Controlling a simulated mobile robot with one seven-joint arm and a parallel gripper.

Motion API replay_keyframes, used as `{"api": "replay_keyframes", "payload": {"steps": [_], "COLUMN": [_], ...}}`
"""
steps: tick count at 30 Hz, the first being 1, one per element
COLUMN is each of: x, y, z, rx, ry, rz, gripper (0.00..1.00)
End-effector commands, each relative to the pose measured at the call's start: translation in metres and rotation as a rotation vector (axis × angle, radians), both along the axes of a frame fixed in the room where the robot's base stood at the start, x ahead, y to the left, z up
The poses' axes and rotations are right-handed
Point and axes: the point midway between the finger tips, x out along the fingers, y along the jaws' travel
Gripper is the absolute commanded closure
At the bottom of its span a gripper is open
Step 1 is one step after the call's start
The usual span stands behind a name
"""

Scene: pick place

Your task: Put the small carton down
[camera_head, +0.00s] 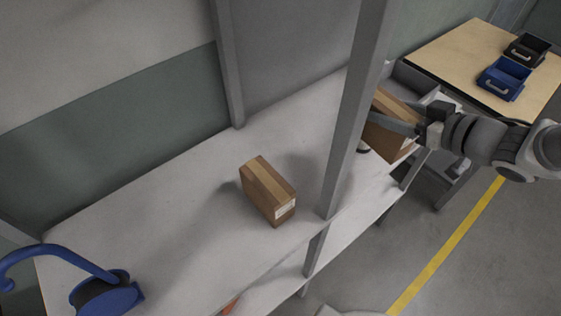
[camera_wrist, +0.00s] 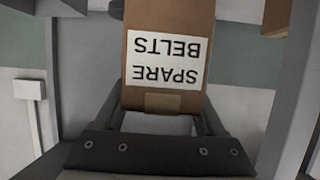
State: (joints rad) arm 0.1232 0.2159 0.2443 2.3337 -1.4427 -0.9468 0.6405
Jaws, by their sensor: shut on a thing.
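My gripper (camera_head: 424,132) reaches in from the right in the head view and is shut on a small brown carton (camera_head: 385,139), partly hidden behind a grey upright post. In the wrist view the carton (camera_wrist: 168,20) sits between the two fingers (camera_wrist: 164,122), and its white label reads "SPARE BELTS" upside down. The carton is over the right part of the grey shelf (camera_head: 180,220). I cannot tell whether its underside touches the shelf.
Another brown carton (camera_head: 268,190) stands on the shelf left of the grey post (camera_head: 350,120). A blue and black object (camera_head: 105,292) is at the front left. A wooden table (camera_head: 455,58) with a blue bin (camera_head: 503,79) and a black bin (camera_head: 527,48) stands at the back right. Bare shelf surrounds the second carton.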

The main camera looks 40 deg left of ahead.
Motion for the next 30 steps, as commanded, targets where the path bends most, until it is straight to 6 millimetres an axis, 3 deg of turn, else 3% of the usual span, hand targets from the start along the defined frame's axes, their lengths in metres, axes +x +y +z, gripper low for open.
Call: {"api": "replay_keyframes", "payload": {"steps": [8, 21, 26, 30], "x": [-0.019, -0.025, -0.025, -0.025], "y": [0.018, 0.109, 0.122, 0.122], "z": [-0.017, -0.072, -0.078, -0.096], "rx": [0.001, 0.001, 0.0, 0.0], "ry": [-0.001, -0.001, -0.002, 0.002], "rz": [0.075, 0.075, 0.071, 0.068], "gripper": [0.98, 0.98, 0.98, 0.98]}}
